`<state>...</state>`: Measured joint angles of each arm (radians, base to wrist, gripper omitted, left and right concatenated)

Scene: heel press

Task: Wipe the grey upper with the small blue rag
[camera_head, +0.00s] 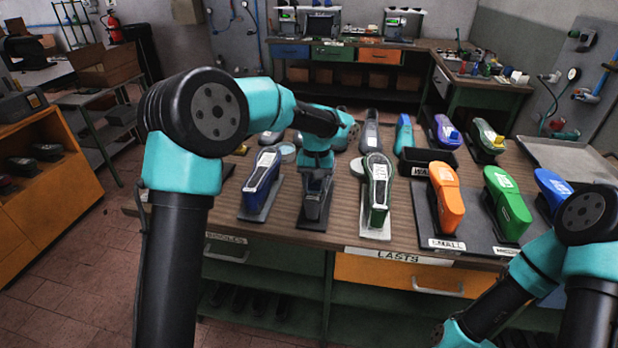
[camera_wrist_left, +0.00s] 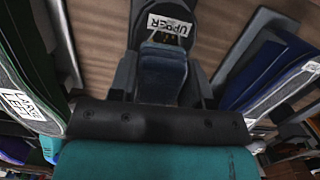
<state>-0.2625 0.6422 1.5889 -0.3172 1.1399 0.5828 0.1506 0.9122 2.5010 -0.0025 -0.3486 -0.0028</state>
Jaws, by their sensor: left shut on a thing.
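The grey upper (camera_head: 315,208) stands on a dark plate on the bench, in the middle of the head view. In the left wrist view its UPPER label (camera_wrist_left: 168,26) faces the camera. My left gripper (camera_head: 317,174) is directly over it and hides part of it in the head view. In the left wrist view the jaws (camera_wrist_left: 166,82) are shut on a dark blue rag (camera_wrist_left: 164,72). The rag is at the upper, overlapping it in the picture; whether they touch is hard to tell. My right arm shows at lower right, but its gripper tips are out of the frame.
A blue shoe (camera_head: 262,184) stands close left of the upper and a green one (camera_head: 377,190) close right. An orange shoe (camera_head: 446,196) and a green shoe (camera_head: 508,203) stand farther right, near a black bin (camera_head: 428,160). Several more shoes line the back.

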